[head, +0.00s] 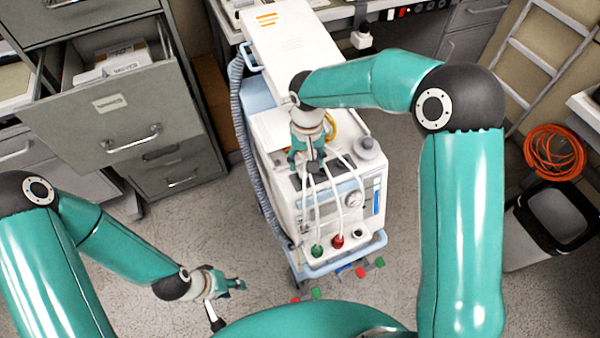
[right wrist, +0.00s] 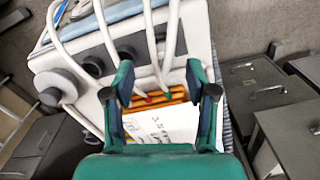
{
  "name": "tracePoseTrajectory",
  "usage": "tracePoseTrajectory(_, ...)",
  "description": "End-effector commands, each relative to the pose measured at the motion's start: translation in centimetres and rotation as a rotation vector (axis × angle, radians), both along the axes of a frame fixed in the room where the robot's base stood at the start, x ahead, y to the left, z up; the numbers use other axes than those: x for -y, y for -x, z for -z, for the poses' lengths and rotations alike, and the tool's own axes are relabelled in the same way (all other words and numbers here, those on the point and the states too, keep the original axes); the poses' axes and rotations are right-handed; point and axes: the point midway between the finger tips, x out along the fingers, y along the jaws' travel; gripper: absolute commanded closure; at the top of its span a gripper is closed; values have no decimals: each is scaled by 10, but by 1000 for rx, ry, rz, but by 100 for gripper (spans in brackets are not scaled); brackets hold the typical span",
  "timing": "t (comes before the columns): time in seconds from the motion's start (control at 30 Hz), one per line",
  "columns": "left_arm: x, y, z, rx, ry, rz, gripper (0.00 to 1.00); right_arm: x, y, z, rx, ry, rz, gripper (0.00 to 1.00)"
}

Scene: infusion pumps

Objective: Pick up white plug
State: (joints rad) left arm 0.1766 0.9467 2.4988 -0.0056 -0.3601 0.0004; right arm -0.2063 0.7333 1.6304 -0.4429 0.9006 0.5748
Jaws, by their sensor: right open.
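My right gripper (head: 308,160) is open, well below and left of the plug in the picture, over the white wheeled machine (head: 345,235). In the right wrist view its two fingers (right wrist: 160,90) stand apart with nothing held, and I cannot make out the white plug there.
White hoses (head: 342,205) cross the machine's front, with a grey corrugated hose (head: 240,130) at its left. An open drawer (head: 110,115) juts out at left. A ladder (head: 540,55), orange coil (head: 555,150) and bin (head: 545,225) stand at right. Floor right of the machine is clear.

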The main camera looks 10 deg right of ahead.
Motion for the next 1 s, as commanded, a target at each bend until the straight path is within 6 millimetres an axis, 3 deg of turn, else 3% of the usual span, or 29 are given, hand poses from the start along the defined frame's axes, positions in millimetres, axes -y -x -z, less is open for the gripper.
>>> tracePoseTrajectory(0.3,0,0,-11,0,0,0,60,-4,-1,41,-5,1,-1,43)
tracePoseTrajectory(0.6,0,0,-11,0,0,0,60,-5,-2,47,-2,0,-1,43)
tracePoseTrajectory(0.93,0,0,-11,0,0,0,60,-5,-2,46,-2,0,-2,98)
tracePoseTrajectory(1.0,0,0,-11,0,0,0,60,-5,-2,46,-2,0,-2,100)
